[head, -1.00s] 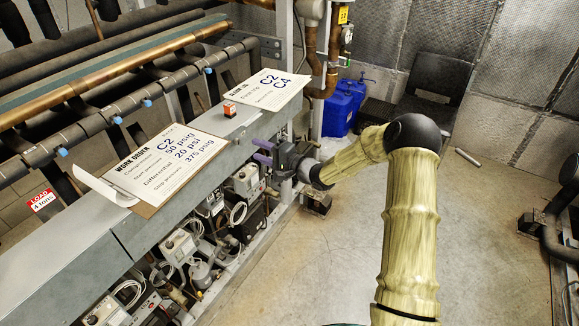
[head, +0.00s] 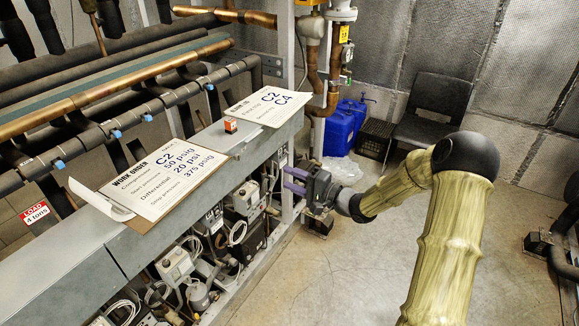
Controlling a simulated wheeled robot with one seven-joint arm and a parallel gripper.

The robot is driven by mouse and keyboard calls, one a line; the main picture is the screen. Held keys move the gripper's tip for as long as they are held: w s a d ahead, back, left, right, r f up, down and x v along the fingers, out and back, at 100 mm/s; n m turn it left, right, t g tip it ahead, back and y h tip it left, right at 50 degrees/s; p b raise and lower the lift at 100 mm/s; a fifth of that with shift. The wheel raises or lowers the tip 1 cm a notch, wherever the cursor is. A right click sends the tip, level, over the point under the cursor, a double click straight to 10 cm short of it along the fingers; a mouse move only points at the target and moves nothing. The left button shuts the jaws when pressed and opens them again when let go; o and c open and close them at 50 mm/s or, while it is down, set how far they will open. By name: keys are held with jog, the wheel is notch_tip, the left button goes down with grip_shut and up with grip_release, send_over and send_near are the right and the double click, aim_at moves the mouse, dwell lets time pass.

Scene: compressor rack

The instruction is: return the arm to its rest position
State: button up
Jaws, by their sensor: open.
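My arm comes in from the lower right of the head view, bent at a black elbow. My gripper (head: 292,181) is at the arm's far end, with purple fingers pointing left. It is open, and nothing shows between the fingers. It is beside the right end of the grey rack beam (head: 82,262), close to the controls below it; I cannot tell the exact gap.
A work order clipboard (head: 162,179), a second sheet (head: 268,104) and a small orange-red block (head: 230,124) lie on the beam. Gauges and wiring (head: 245,198) line its front. Blue jugs (head: 343,128), a crate (head: 374,138) and a dark chair (head: 434,115) stand behind. The middle floor (head: 360,265) is clear.

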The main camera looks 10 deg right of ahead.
jog(key=s+d+f+n+g+h, duration=0.3)
jog(key=s+d+n+h, duration=0.2)
jog(key=s+h, duration=0.5)
jog(key=s+d+n+g+h, duration=0.1)
jog(key=s+g+h, duration=0.1)
jog(key=s, duration=0.6)
jog(key=s+d+r+n+g+h, duration=0.1)
jog(key=s+g+h, duration=0.1)
jog(key=s, duration=0.7)
jog(key=shift+s+r+n+g, duration=0.15)
jog(key=shift+r+n+g, duration=0.2)
jog(key=shift+g, duration=0.35)
jog(key=shift+f, duration=0.1)
